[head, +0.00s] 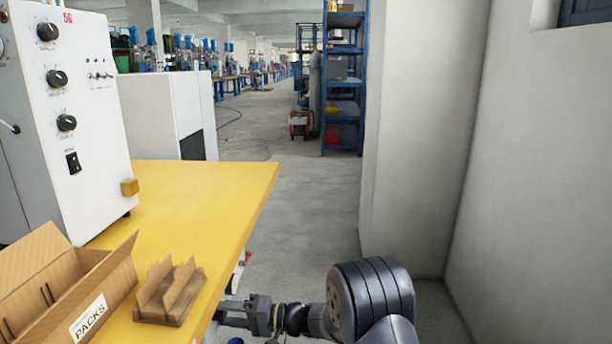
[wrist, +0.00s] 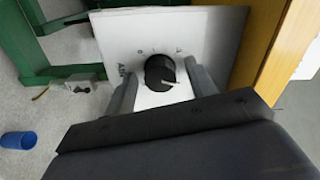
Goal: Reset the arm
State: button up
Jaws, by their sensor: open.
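My gripper (wrist: 160,88) is open in the wrist view. Its two grey fingers stand to either side of a black knob (wrist: 160,70) on a white panel (wrist: 215,40). The knob has a light pointer mark, with small marks around it and dark lettering at its left. I cannot tell whether either finger touches the knob. In the head view my arm reaches in low from the bottom right, and its end is at the front edge of the yellow table (head: 215,185). The table's edge hides the fingertips and the panel there.
A white control box (head: 75,110) with black knobs stands on the table. A cardboard box (head: 50,275) labelled PACKS and a brown slotted holder (head: 170,292) are near the front. A white wall (head: 540,150) closes the right side. A blue cup (wrist: 18,139) is on the floor by a green frame (wrist: 70,72).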

jog(key=n+p, duration=0.1)
jog(key=n, duration=0.3)
jog(key=shift+s+d, duration=0.1)
jog(key=shift+d, duration=1.2)
jog(key=shift+s, duration=0.1)
